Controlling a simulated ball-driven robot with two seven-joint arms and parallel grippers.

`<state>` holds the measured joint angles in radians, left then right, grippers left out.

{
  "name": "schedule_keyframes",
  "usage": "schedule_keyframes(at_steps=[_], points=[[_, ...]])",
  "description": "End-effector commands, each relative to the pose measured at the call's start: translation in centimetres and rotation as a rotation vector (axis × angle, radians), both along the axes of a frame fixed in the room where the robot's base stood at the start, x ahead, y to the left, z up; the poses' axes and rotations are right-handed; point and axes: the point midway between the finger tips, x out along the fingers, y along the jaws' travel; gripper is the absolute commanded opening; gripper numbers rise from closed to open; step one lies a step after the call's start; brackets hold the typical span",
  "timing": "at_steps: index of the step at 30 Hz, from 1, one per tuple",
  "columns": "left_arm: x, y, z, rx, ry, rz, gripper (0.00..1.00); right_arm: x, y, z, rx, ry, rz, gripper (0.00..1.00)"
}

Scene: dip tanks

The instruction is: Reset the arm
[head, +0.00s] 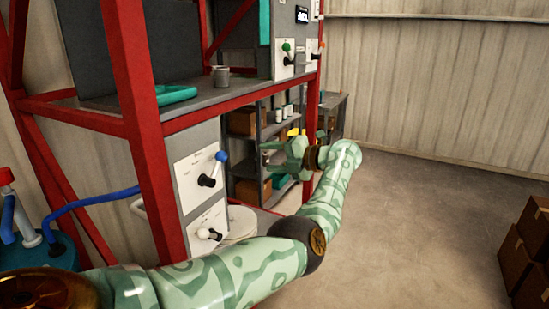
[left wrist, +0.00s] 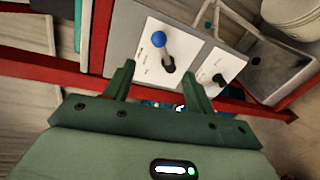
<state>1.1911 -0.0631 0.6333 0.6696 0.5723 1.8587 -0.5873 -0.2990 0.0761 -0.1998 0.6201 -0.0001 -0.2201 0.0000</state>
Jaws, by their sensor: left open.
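My left arm reaches across the head view from the lower left, bends at the elbow, and ends in the left gripper (head: 268,152). The gripper is in front of the red frame's right side, pointing left. In the left wrist view the left gripper (left wrist: 157,80) has its two fingers apart with nothing between them. Beyond the fingers is a white panel with a blue-knobbed lever (left wrist: 161,50); this lever (head: 216,165) also shows in the head view, left of the gripper and apart from it. My right gripper is in neither view.
A red frame (head: 142,110) holds a grey shelf with a teal ring-shaped item (head: 176,94) and grey cups (head: 221,78). A white-knobbed lever (head: 208,234) sits below the blue one. Cardboard boxes (head: 526,250) stand at the right. The floor (head: 420,220) between is clear.

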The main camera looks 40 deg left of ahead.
Motion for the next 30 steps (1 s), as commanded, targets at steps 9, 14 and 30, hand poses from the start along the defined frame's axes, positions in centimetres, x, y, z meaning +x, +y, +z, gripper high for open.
schedule_keyframes(at_steps=[9, 14, 30], points=[[0.0, 0.0, 0.0, 0.000, 0.000, 0.000, 0.55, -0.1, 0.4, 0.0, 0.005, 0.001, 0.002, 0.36], [0.0, 0.0, 0.0, 0.001, -0.003, 0.001, 0.55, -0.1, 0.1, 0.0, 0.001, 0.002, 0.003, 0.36], [16.7, -10.7, -6.8, 0.863, 0.762, -1.029, 0.55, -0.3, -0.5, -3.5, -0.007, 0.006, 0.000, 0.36]])
